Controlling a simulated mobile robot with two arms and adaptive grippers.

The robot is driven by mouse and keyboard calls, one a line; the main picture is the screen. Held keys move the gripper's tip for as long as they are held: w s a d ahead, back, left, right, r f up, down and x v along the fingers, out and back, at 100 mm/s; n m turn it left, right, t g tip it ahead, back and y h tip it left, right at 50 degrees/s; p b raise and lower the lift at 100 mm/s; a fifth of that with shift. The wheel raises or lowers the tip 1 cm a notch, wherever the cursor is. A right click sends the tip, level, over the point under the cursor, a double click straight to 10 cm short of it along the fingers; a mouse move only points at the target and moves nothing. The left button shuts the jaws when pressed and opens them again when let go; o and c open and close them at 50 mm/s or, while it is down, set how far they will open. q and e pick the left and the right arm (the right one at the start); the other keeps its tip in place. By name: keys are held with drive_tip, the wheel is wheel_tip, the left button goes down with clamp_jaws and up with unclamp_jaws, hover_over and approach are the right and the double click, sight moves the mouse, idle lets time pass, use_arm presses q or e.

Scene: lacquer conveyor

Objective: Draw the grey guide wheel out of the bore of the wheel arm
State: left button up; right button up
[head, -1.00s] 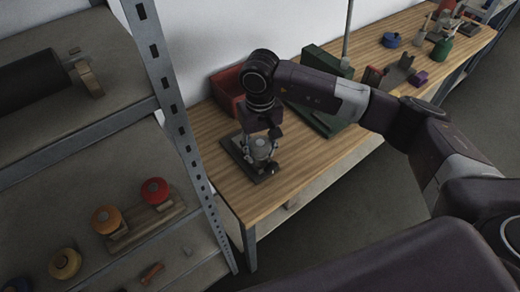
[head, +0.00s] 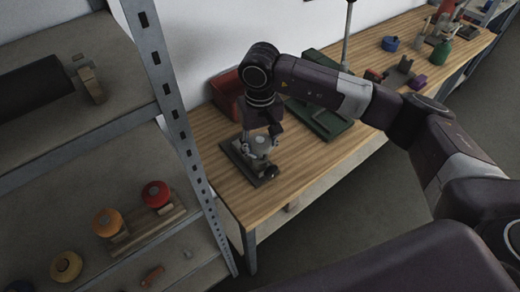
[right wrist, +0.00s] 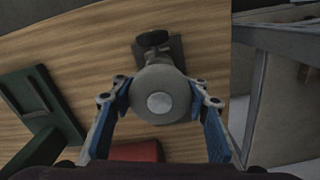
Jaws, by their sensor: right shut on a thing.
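The grey guide wheel (head: 262,142) is at the small dark fixture on the wooden bench. In the right wrist view it is a round grey disc (right wrist: 172,82) with a lighter centre, seen end-on. My right gripper (head: 260,136) points down from above, its blue-padded fingers (right wrist: 160,97) shut on the wheel from both sides. The dark base of the wheel arm (head: 238,158) lies flat below, with a black knob (right wrist: 152,38) showing beyond the wheel. The bore is hidden under the wheel, so I cannot tell how deep the wheel sits. My left gripper is out of view.
A red bin (head: 226,97) stands behind the fixture against the wall. A green stand (head: 328,122) is to its right. A metal shelf post (head: 178,120) rises close on the left, with shelves holding coloured knobs. The bench front beside the fixture is clear.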

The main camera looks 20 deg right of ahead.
sight(260, 140)
drive_tip(key=shift+r+p, duration=0.4)
drive_tip(key=shift+r, duration=1.45)
drive_tip(key=shift+c, duration=0.3)
drive_tip(key=shift+r, duration=0.1)
drive_tip(key=shift+r, duration=1.5)
drive_tip(key=s+d+f+m+b, duration=0.1)
drive_tip(key=s+d+b, duration=0.3)
drive_tip(key=s, duration=1)
drive_tip(key=shift+f, duration=0.15)
